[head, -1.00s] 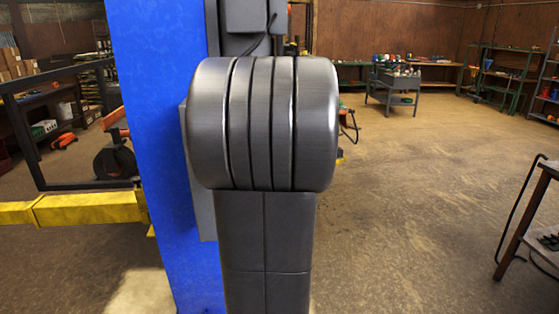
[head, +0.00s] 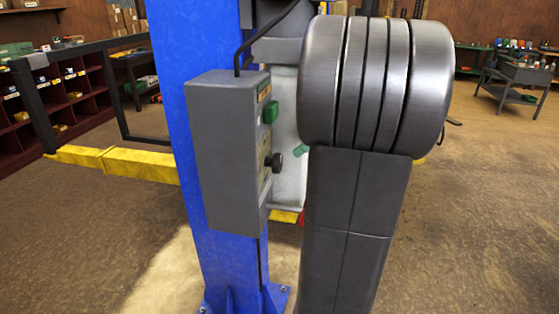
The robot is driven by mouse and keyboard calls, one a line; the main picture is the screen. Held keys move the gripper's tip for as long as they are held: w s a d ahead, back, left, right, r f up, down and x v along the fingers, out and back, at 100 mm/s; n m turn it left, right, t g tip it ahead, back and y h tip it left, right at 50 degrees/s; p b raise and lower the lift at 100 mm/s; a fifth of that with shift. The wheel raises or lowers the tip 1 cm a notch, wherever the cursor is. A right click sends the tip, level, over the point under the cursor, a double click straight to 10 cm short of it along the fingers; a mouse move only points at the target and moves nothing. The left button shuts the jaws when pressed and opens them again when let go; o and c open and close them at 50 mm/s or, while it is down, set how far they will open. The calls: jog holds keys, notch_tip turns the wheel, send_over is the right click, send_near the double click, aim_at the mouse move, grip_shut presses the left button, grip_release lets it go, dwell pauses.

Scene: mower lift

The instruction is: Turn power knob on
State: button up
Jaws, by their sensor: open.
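A grey control box (head: 222,150) is fixed to the blue lift post (head: 172,60). Its narrow right face is seen at a steep angle. On that face are a green button (head: 270,112) near the top and a black round knob (head: 273,162) below it, sticking out to the right. The knob's pointer marking cannot be read from here. My own arm stands large at the right of the box, with a visible gap to the knob. My gripper is not in view.
A black cable (head: 237,45) enters the box from above. A yellow lift arm (head: 130,165) extends left from behind the post. Red shelving (head: 20,140) is at the left, and a grey cart (head: 515,80) stands far right. The floor at right is open.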

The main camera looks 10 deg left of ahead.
aim_at(280, 160)
jog(key=x, duration=1)
jog(key=shift+a+f+p, duration=0.1)
jog(key=shift+f+p, duration=0.1)
jog(key=shift+p, duration=0.1)
jog(key=c, duration=1)
